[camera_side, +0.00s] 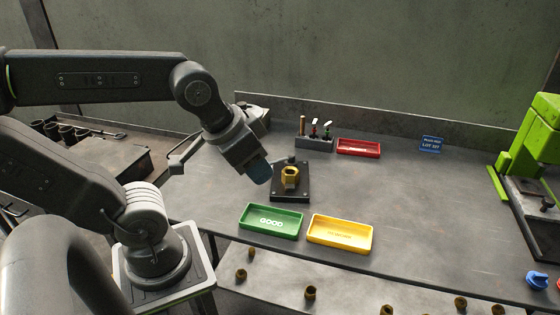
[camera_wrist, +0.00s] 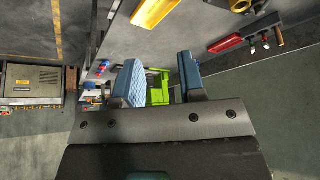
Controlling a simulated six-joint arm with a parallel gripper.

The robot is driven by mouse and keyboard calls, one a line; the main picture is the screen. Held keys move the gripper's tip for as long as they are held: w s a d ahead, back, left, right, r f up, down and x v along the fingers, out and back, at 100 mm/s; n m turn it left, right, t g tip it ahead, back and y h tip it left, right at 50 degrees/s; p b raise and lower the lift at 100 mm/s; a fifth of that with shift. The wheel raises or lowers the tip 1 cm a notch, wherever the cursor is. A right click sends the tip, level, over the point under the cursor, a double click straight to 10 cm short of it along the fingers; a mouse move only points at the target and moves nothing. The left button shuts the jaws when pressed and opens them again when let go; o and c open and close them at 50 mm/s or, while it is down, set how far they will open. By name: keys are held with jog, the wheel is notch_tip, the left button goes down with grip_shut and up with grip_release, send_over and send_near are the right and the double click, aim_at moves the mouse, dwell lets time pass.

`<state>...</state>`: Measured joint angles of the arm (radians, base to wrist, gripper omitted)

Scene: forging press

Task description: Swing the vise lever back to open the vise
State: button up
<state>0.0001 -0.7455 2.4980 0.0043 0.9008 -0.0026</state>
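A grey metal device, which looks like the vise (camera_side: 256,116), stands at the back left of the bench, partly hidden behind my wrist. A pale grey bar with a block at its end, which looks like its lever (camera_side: 186,154), sticks out to the left behind my arm. Where the bar joins the device is hidden. My gripper (camera_side: 259,174) hangs to the right of the bar, above the bench and left of a brass part (camera_side: 290,176) on a dark plate. In the wrist view my gripper (camera_wrist: 161,78) shows its two blue fingers apart with nothing between them.
A green tray (camera_side: 270,235) and a yellow tray (camera_side: 340,246) lie at the front edge. A tool rack (camera_side: 314,144) and a red tray (camera_side: 358,152) stand at the back. A green press (camera_side: 535,135) is at right. The bench's middle right is clear.

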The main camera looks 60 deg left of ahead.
jog(key=shift+w+a+f, duration=0.1)
jog(key=shift+w+a, duration=0.1)
jog(key=shift+w, duration=0.05)
jog(key=shift+c, duration=0.8)
jog(key=w+a+f+g+y, duration=0.1)
jog(key=w+a, duration=0.1)
jog(key=w+a+f+g+y, duration=0.1)
jog(key=w+a, duration=0.1)
jog(key=w+a+f+n+g+y, duration=0.1)
jog(key=w+a, duration=0.1)
jog(key=shift+f+y, duration=0.3)
grip_shut()
jog(key=w+a+f+g+y, duration=0.3)
jog(key=w+a+f+y, duration=0.1)
jog(key=w+a+f, duration=0.3)
jog(key=shift+w+a+f+g+y, duration=0.3)
jog(key=shift+a+f, duration=0.1)
jog(key=shift+a, duration=0.85)
